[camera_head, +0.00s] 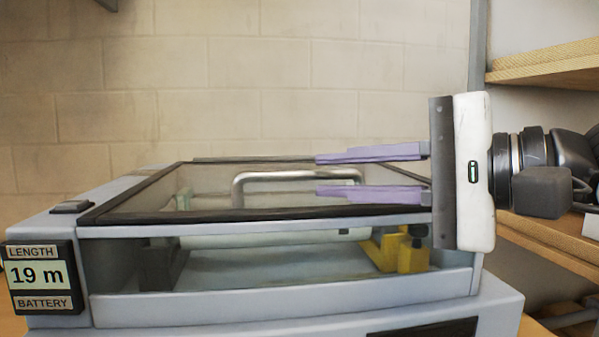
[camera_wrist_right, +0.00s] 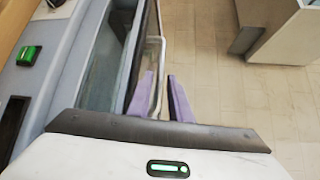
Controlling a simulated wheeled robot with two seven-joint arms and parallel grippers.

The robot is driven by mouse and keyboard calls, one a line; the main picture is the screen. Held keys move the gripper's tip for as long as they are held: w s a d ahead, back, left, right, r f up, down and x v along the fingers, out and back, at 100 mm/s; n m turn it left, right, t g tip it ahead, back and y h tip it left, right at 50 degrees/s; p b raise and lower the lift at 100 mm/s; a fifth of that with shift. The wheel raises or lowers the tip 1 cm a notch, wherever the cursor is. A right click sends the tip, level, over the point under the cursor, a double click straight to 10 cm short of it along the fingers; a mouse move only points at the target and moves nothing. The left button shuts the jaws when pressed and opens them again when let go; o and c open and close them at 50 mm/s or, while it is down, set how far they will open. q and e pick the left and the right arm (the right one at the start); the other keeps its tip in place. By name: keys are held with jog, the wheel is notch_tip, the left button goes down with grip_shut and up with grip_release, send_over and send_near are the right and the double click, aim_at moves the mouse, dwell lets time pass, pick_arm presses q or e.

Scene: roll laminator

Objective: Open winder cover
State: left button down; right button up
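The winder cover (camera_head: 215,200) is a clear pane in a dark frame, lying about flat on top of the grey laminator. Its bent metal handle (camera_head: 290,176) stands up from the pane; it also shows in the right wrist view (camera_wrist_right: 161,75). My right gripper (camera_head: 318,175) reaches in from the right, its two purple fingers apart. In the right wrist view, the right gripper's fingers (camera_wrist_right: 160,82) sit one on each side of the handle's near end, with a gap visible. Firm contact with the handle cannot be made out. My left gripper is not in view.
A display (camera_head: 42,278) reading 19 m is on the laminator's left front. A pale roll (camera_head: 260,238) and a yellow bracket (camera_head: 412,255) are inside. A brick wall stands behind, and wooden shelves (camera_head: 545,66) are at the right.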

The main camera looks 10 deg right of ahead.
aim_at(307, 175)
jog(key=x, duration=0.6)
grip_shut()
jog(key=shift+p, duration=0.3)
